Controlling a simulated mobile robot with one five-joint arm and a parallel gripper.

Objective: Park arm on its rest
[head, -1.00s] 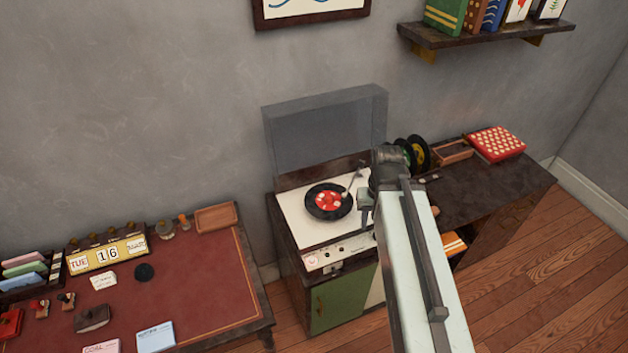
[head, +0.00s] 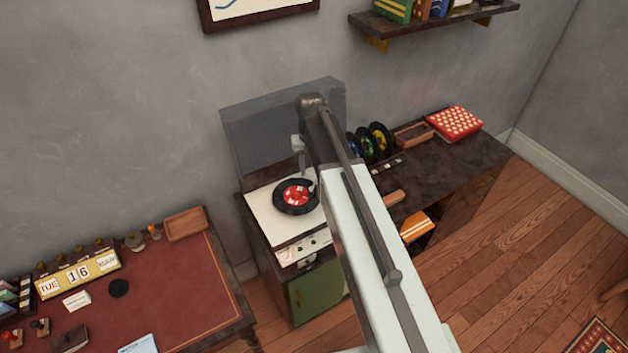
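The record player (head: 262,222) has a white top and a raised clear lid (head: 260,125). A black record with a red label (head: 283,206) lies on its platter. A small pale piece of the tonearm (head: 313,187) shows at the record's right edge. The rest of the tonearm and its rest are hidden behind my arm. My gripper (head: 302,166) points down over the back edge of the record. It is small and partly hidden, so I cannot tell whether its fingers are open, shut or touching anything.
Upright records (head: 380,139), a wooden tray (head: 413,135) and a red patterned box (head: 455,123) stand on the cabinet to the right. A desk with a red top (head: 180,290) is at left front. A shelf (head: 440,24) is on the wall above.

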